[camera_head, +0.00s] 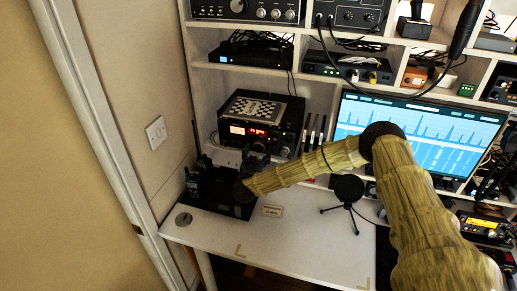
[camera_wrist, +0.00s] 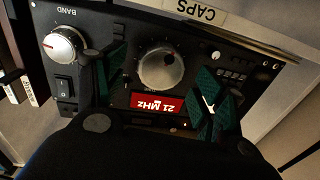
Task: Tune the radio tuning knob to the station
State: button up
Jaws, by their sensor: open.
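The black radio (camera_head: 262,109) sits in a cubby at the left, its red display (camera_head: 247,131) lit. In the wrist view its front panel appears upside down, with a red display (camera_wrist: 158,103) reading "21 MHz". The large silver tuning knob (camera_wrist: 161,68) is above that display in the picture. A smaller knob (camera_wrist: 62,47) is marked BAND. My gripper (camera_head: 252,163) is in front of the radio. In the wrist view my gripper (camera_wrist: 164,76) is open, its green-padded fingers on either side of the tuning knob. I cannot tell whether they touch it.
A rocker switch (camera_wrist: 63,87) is beside the left finger. A checkered board (camera_head: 263,108) lies on the radio. Handheld radios (camera_head: 193,183) stand in a black tray at the left. A microphone (camera_head: 347,189) stands on the white desk (camera_head: 290,240). A monitor (camera_head: 430,135) is behind my arm.

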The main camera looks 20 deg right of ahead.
jog(key=shift+w+d, duration=0.3)
jog(key=shift+w, duration=0.2)
jog(key=c, duration=1)
jog(key=shift+f, duration=0.1)
jog(key=shift+a+f+b, duration=0.1)
jog(key=shift+a+b, duration=0.05)
jog(key=shift+b, duration=0.55)
